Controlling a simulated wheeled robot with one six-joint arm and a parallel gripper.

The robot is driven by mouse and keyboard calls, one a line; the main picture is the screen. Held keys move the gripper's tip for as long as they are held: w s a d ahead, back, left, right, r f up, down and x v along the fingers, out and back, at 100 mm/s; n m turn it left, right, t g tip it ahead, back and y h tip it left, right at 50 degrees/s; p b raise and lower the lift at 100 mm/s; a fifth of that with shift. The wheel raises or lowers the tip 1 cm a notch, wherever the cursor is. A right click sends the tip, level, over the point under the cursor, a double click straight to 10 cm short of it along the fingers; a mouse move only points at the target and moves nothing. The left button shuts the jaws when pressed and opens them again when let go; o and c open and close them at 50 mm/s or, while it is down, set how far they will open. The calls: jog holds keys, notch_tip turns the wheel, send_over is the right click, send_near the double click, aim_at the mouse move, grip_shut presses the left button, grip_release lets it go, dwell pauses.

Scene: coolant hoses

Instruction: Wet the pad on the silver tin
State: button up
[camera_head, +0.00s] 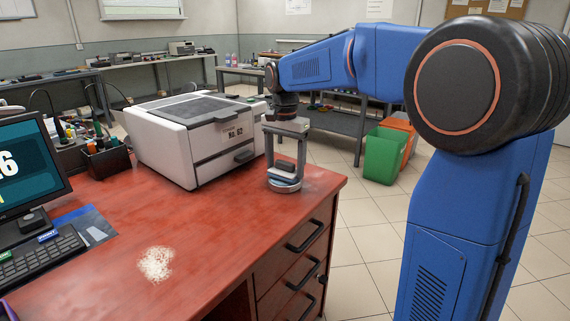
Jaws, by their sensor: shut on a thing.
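The silver tin (285,187) is a low round metal tin on the red desk, near its right edge and to the right of the white machine. My gripper (286,168) points down directly above the tin. It is shut on a dark pad with a light blue part (285,173). The pad is at the top of the tin; I cannot tell whether it touches the tin's top. The fingers partly cover the pad, and its underside is hidden.
A white machine (195,135) stands just left of my gripper. A pale speckled patch (155,263) lies on the open front of the red desk (205,225). A monitor (28,175), keyboard (40,262) and tool holder (107,160) are at left. Green bin (385,154) stands on the floor.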

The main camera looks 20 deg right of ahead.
aim_at(285, 162)
jog(key=shift+f, duration=0.4)
dwell(1.2)
jog(key=shift+r, duration=3.55)
